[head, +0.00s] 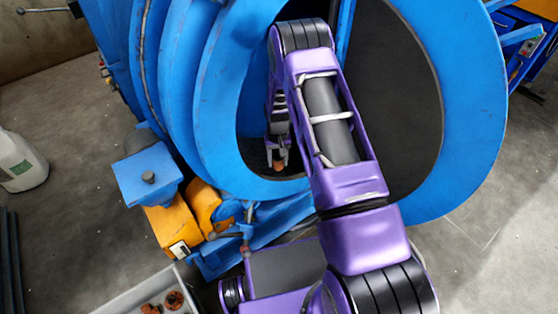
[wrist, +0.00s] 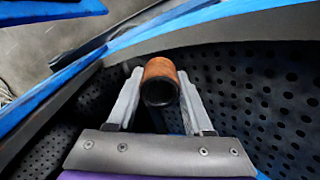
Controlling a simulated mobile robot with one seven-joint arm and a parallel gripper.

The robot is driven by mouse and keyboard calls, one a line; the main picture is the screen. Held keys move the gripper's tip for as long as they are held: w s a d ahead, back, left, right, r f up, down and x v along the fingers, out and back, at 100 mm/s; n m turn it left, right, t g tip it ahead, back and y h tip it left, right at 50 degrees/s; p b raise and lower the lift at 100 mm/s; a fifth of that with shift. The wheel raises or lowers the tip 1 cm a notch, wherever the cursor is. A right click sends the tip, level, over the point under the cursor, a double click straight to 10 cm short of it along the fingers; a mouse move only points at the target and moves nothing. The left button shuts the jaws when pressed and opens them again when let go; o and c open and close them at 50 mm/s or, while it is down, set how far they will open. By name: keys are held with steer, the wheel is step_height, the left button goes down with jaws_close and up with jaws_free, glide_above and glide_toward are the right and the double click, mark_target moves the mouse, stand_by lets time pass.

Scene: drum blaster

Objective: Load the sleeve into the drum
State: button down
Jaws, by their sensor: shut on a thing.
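The sleeve (wrist: 160,75) is a short, hollow, rust-brown cylinder with a dark bore. My gripper (wrist: 160,90) is shut on it, one finger on each side. In the head view my gripper (head: 279,153) points down inside the mouth of the blue drum machine, and the sleeve (head: 279,165) shows small at its tips. The drum (head: 222,120) has a wide blue rim around a dark opening. Its dark, perforated inner wall (wrist: 240,90) lies behind and beside the sleeve in the wrist view. The sleeve appears held clear of the wall, though the gap is hard to judge.
The round door (head: 470,110) stands open at the right, close to my arm. A grey crate (head: 185,290) with rusty parts (head: 174,300) is at the bottom. An orange and blue motor unit (head: 170,215) sits left of the drum. A white canister (head: 20,165) stands far left.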

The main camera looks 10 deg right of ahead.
steer(key=shift+w, duration=0.2)
steer(key=shift+c, duration=1.1)
jaws_free()
steer(key=shift+s, duration=0.1)
step_height(320, 180, up, 12)
steer(key=p, duration=0.1)
steer(key=shift+p, duration=0.4)
steer(key=shift+r, duration=0.1)
